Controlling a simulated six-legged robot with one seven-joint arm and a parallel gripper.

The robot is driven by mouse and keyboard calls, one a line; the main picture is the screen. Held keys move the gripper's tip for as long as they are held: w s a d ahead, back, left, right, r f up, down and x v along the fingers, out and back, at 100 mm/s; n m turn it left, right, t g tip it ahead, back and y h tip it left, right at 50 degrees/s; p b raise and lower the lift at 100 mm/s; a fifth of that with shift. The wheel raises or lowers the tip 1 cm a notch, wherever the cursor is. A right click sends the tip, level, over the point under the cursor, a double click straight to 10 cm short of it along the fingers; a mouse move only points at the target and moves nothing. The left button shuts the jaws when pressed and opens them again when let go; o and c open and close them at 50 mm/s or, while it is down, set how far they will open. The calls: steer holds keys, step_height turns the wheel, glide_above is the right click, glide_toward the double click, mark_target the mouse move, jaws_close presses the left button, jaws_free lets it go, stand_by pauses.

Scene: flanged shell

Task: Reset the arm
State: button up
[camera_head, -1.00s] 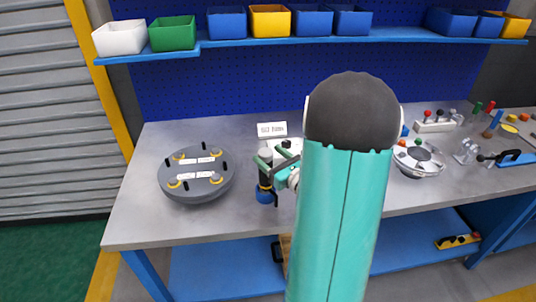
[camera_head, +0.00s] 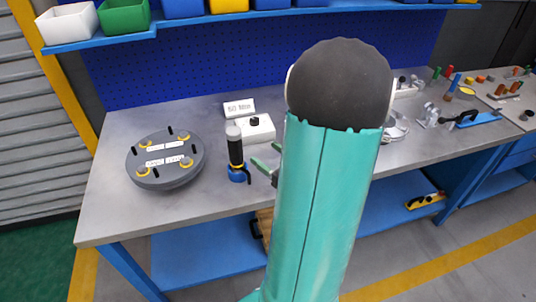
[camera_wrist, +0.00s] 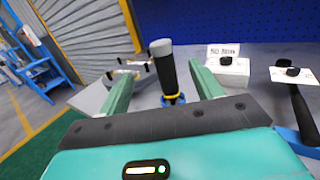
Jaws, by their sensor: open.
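My gripper (camera_wrist: 163,92) shows in the wrist view as two green fingers spread apart with nothing held between them. In the head view my gripper (camera_head: 270,170) is mostly hidden behind my teal arm, with only green finger parts showing at its left edge. A black and blue tool with a grey top (camera_head: 236,150) stands upright on the workbench, left of the fingers. In the wrist view this tool (camera_wrist: 163,70) appears between the fingers, farther off; the fingers do not close on it.
The grey workbench (camera_head: 110,205) holds a round flanged shell (camera_head: 165,158) at left and a white box with a black knob (camera_head: 257,128) under a sign (camera_head: 239,108). A bin shelf (camera_head: 180,25) runs above. More tools crowd the right; the bench front between is clear.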

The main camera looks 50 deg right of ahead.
stand_by(0.3)
steer(key=w+a+r+n+g+y, duration=0.1)
steer(key=a+r+n+g+y, duration=0.1)
steer(key=a+n+g+y, duration=0.65)
steer(key=w+a+r+n+g+y, duration=0.1)
steer(key=w+a+n+g+y, duration=0.15)
steer(key=a+n, duration=1.1)
steer(key=s+a+n+g+h, duration=0.4)
steer(key=s+a+n+g, duration=0.1)
steer(key=a, duration=0.4)
step_height(320, 180, up, 7)
steer(key=n+t+h, duration=0.3)
steer(key=n+h, duration=0.2)
steer(key=n, duration=0.4)
steer(key=shift+s+d+n+h, duration=0.25)
steer(key=shift+s+n+h, duration=0.05)
steer(key=shift+n+h, duration=0.1)
